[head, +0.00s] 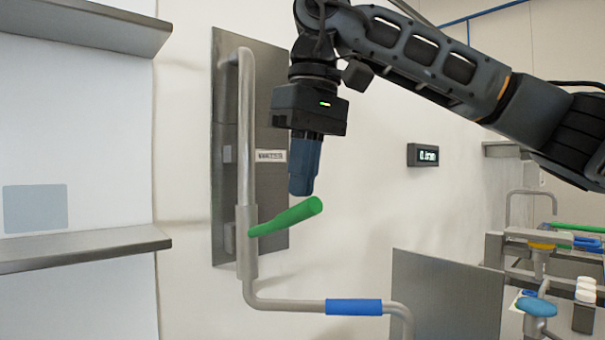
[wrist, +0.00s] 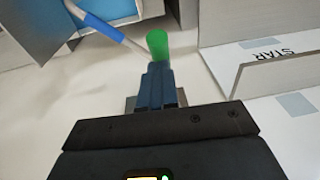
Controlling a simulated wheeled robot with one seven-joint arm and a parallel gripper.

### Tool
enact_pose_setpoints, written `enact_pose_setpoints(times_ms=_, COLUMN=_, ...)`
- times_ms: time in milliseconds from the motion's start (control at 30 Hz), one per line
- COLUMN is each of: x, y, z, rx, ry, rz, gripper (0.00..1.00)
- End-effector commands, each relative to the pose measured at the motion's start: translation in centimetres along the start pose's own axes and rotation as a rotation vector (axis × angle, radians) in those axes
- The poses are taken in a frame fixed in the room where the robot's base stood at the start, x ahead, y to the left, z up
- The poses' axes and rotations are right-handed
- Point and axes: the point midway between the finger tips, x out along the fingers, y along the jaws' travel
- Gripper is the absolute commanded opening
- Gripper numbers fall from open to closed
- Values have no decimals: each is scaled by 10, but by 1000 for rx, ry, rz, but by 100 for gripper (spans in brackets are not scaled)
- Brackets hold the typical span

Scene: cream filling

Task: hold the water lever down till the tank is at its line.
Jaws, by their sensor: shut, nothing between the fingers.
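The water lever is a green handle (head: 288,215) that sticks out from a sleeve on a vertical grey pipe (head: 247,150). It slants slightly upward towards its free end. My gripper (head: 300,190) points down with its blue fingers shut and empty, just above the outer part of the lever. In the wrist view the green lever end (wrist: 157,43) shows just beyond the closed fingertips (wrist: 157,68). I cannot tell whether the fingertips touch it. A small dark display (head: 423,155) on the wall has a reading too small to read surely. The tank's line cannot be made out.
The pipe bends right at the bottom, with a blue sleeve (head: 354,307) on it. A steel wall panel (head: 270,190) with a label stands behind the lever. Shelves (head: 80,248) are at the left. A counter with several fittings and a blue knob (head: 537,306) is at right.

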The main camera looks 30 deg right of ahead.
Motion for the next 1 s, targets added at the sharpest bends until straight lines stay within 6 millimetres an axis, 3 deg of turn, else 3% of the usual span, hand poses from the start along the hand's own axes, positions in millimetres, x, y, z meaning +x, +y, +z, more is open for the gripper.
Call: enact_pose_setpoints(times_ms=1000, x=57, y=4, z=38, rx=-31, ry=463, rz=2, gripper=0)
